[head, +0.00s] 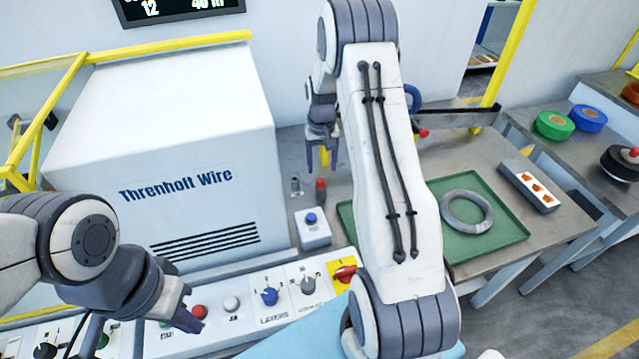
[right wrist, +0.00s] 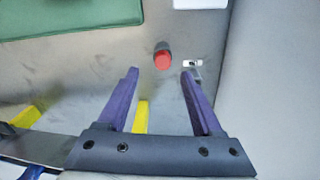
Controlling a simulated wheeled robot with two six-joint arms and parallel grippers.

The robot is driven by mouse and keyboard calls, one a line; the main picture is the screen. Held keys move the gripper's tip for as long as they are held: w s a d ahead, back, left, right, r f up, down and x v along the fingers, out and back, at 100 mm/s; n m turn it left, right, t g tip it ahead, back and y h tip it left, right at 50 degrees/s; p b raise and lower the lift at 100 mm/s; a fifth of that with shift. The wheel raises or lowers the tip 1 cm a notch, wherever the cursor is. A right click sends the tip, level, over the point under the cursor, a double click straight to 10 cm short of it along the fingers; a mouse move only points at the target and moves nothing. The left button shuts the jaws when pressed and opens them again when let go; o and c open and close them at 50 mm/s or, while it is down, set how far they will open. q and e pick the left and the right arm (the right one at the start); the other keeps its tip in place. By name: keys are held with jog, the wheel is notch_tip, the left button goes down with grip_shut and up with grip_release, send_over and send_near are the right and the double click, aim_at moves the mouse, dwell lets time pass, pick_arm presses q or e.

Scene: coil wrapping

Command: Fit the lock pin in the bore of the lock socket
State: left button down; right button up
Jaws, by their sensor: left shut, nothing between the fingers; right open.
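The lock pin (head: 320,190), with a red head, stands on the table beside the white machine housing. From above in the right wrist view, its red head (right wrist: 163,57) lies between the lines of the fingers, past their tips. The lock socket (head: 295,187), a small grey metal piece, stands just left of it; it also shows in the right wrist view (right wrist: 194,63), partly behind a fingertip. My right gripper (head: 322,165) is open and empty, pointing down above and behind the pin. My left gripper (head: 192,312) is shut and empty over the control panel.
The white housing (head: 165,130) stands close to the left of the socket. A box with a blue button (head: 313,238) is in front of the pin. A green tray (head: 490,250) holds a grey coil (head: 467,212) at right. A yellow piece (right wrist: 141,116) shows below my right gripper.

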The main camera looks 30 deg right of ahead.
aim_at(321, 180)
jog(key=f+p, duration=0.1)
jog(key=f, duration=0.3)
jog(key=shift+a+f+p, duration=0.15)
jog(key=shift+a+p, duration=0.05)
jog(key=shift+p, duration=0.1)
jog(key=shift+f, duration=0.5)
grip_shut()
